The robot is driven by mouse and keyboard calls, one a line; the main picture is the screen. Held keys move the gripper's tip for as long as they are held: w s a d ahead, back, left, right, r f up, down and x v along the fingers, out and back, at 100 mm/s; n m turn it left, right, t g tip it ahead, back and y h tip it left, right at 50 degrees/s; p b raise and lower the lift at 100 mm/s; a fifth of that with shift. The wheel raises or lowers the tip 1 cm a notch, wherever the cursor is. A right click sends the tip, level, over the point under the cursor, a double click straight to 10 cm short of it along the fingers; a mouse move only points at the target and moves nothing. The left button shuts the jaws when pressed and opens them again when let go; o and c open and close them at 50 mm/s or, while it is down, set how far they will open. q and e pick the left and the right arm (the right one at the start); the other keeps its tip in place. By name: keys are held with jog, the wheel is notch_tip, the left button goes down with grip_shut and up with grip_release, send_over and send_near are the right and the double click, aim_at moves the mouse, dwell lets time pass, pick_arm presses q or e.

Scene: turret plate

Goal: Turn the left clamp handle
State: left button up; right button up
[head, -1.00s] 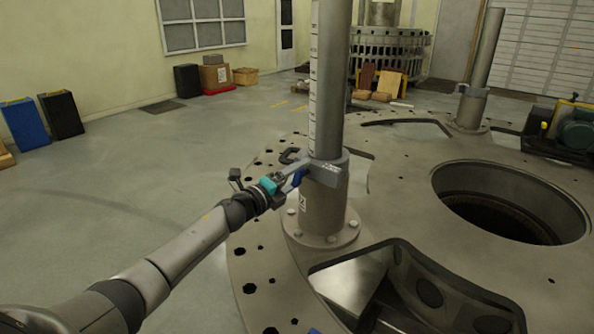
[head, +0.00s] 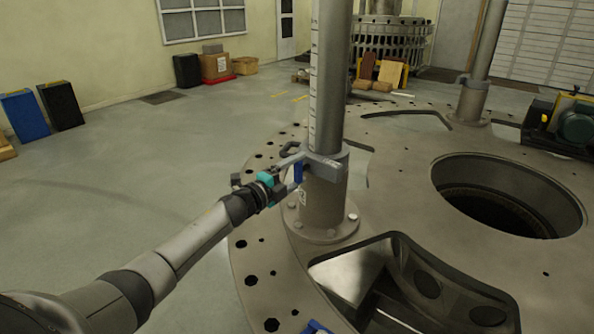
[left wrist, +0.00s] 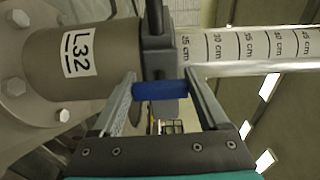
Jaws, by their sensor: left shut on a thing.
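The left clamp is a grey collar (head: 328,166) around the upright metal post (head: 331,80) with a scale on it. Its blue handle (head: 298,172) is on the left side of the collar. My left gripper (head: 297,168) reaches in from the left and is shut on the blue handle. In the left wrist view, the blue handle (left wrist: 160,90) lies across between the two fingers, below the grey clamp body (left wrist: 158,57). The post's base sleeve (left wrist: 98,60) there carries an "L32" label. My right gripper is not in view.
The post stands on a bolted flange (head: 322,225) on the large turret plate (head: 395,205). The plate has a round opening (head: 500,200) at right and a cut-out in front. A second post (head: 485,50) stands farther back. Open floor (head: 150,150) lies to the left.

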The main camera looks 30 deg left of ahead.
pick_arm(q)
jog(key=o, duration=1.2)
jog(key=shift+o, duration=0.2)
jog(key=s+a, duration=0.2)
jog(key=s, duration=1.3)
jog(key=shift+p, duration=0.45)
jog(key=shift+s+a, duration=0.1)
jog(key=shift+a, duration=0.05)
